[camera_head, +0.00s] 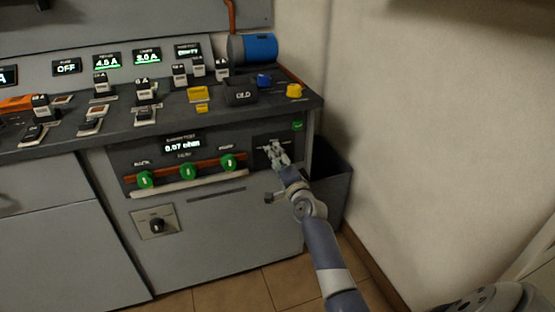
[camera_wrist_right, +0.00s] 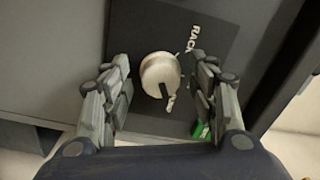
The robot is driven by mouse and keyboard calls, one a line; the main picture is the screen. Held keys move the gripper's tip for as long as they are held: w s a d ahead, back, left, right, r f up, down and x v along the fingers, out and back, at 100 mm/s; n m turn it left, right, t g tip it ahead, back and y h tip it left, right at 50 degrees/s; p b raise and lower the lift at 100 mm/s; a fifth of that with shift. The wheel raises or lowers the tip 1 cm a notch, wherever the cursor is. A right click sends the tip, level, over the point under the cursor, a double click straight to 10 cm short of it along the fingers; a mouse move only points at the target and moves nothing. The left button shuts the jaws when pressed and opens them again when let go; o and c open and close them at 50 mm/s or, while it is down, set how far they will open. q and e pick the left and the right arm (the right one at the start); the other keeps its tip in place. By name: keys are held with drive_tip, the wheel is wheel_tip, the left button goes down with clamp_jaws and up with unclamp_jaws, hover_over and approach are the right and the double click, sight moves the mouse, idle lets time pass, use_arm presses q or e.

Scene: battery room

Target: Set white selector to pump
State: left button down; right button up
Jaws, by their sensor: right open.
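The white selector (camera_wrist_right: 160,74) is a round, pale knob on a dark panel (camera_wrist_right: 148,22) in the right wrist view. A dark mark on its face points down and slightly right, towards a partly hidden label I cannot read fully. Another label, "RACK", lies up and right of the knob. My right gripper (camera_wrist_right: 160,66) is open, with one finger on each side of the knob and visible gaps between. In the head view my right gripper (camera_head: 278,155) is at the dark panel (camera_head: 261,161) and hides the knob. My left gripper is not in view.
Left of the panel are several green knobs (camera_head: 188,172) under a display (camera_head: 183,145). A black knob (camera_head: 157,225) sits lower. The bench top (camera_head: 218,107) carries switches and yellow and blue parts. A dark bin (camera_head: 330,178) stands between the cabinet and the wall.

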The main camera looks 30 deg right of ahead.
drive_tip(key=v, duration=1.2)
idle(0.4)
